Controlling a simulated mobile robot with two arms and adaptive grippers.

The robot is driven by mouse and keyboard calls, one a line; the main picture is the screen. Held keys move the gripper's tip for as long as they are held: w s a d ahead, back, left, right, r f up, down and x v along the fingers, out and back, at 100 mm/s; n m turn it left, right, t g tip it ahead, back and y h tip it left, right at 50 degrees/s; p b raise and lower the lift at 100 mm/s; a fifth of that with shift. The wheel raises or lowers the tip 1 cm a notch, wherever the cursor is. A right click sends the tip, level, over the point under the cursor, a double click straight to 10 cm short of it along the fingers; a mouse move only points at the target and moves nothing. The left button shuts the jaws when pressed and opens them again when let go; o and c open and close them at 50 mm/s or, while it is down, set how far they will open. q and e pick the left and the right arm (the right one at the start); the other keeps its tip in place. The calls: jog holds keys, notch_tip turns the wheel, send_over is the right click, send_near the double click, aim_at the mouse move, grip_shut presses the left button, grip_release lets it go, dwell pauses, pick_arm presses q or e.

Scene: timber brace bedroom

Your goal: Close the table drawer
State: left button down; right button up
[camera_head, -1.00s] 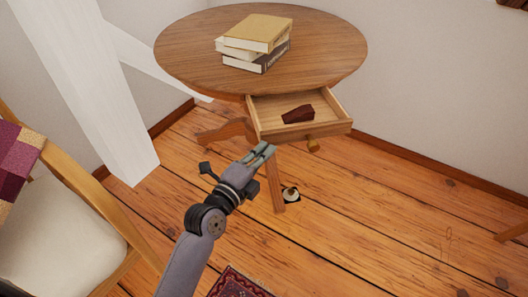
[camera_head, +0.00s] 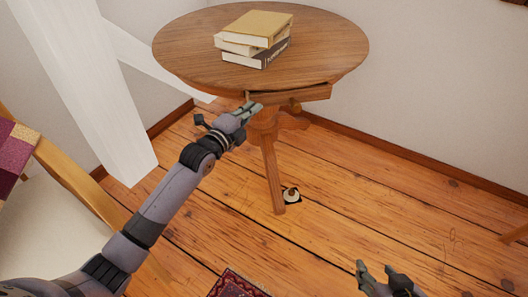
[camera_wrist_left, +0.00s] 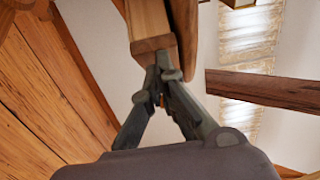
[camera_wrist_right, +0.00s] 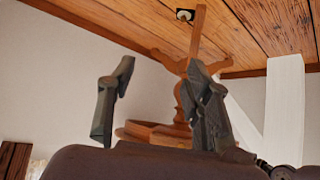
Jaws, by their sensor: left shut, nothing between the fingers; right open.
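The round wooden table (camera_head: 190,50) stands against the wall. My left gripper (camera_head: 252,107) is shut and empty at the drawer's left end. In the left wrist view its closed fingertips (camera_wrist_left: 160,76) are at the end of a wooden piece (camera_wrist_left: 152,45), apparently the drawer front; contact is hard to tell. My right gripper (camera_head: 376,267) is open and empty, low at the front; the right wrist view shows its spread fingers (camera_wrist_right: 160,70) facing the table.
Several stacked books (camera_head: 253,40) lie on the tabletop. A white timber brace (camera_head: 90,90) rises on the left, and a cushioned chair (camera_head: 60,190) stands at lower left. A patterned rug (camera_head: 238,285) lies in front.

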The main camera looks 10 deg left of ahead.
aim_at(248, 99)
pick_arm(q)
jog(key=w, duration=0.1)
jog(key=w+a+b, duration=0.1)
jog(key=w, duration=0.1)
jog(key=w+a+b, duration=0.1)
jog(key=shift+w+a, duration=0.2)
jog(key=shift+w, duration=0.25)
pick_arm(e)
jog(key=w+a+r+t+y, duration=0.2)
jog(key=w+a+r+t, duration=0.1)
jog(key=w+r+t, duration=0.3)
notch_tip(248, 99, up, 3)
jog(key=shift+w+f, duration=0.1)
jog(key=shift+w, duration=0.1)
jog(key=shift+f, duration=0.1)
